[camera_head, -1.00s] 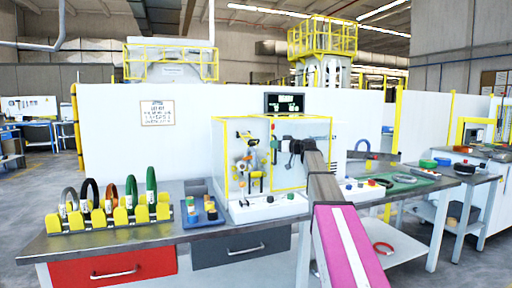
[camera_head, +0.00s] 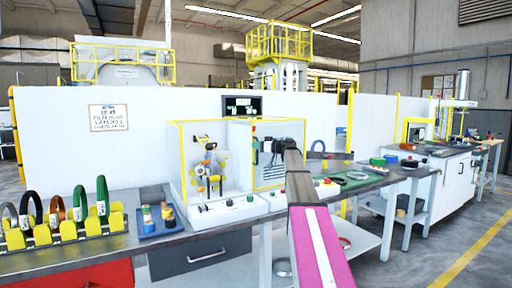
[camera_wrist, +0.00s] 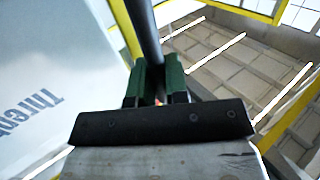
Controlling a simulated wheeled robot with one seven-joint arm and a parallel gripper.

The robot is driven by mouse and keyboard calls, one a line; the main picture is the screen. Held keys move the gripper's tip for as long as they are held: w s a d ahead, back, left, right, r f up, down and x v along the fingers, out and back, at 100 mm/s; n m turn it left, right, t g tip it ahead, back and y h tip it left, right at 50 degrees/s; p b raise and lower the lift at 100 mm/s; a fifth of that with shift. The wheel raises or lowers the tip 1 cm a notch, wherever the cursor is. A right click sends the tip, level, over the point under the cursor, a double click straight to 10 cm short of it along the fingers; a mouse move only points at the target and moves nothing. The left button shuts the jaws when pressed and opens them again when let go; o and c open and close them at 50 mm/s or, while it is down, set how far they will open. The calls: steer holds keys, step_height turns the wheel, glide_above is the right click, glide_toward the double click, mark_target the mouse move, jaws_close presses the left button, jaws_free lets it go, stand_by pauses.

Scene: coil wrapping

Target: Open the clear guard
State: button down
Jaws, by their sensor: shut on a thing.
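The clear guard (camera_head: 252,183) is a see-through panel in a yellow frame at the wrapping machine (camera_head: 207,165), on the bench in the head view. Its yellow-edged right part stands to the right of the machine's working parts. My gripper (camera_head: 264,147) is at this right part, at about mid-height. In the wrist view, my gripper's green finger pads (camera_wrist: 158,80) are shut on a dark round bar (camera_wrist: 146,38), which seems to be the guard's handle. Yellow frame edges show around it. My forearm hides part of the guard's right side.
A yellow rack of coils (camera_head: 68,230) and a blue tray (camera_head: 158,222) are on the bench to the left. A white control box with buttons (camera_head: 228,210) lies in front of the machine. A green mat (camera_head: 358,181) and small items lie to the right.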

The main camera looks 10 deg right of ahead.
steer(key=c, duration=1.1)
jaws_free()
steer(key=shift+c, duration=0.2)
steer(key=v, duration=1.1)
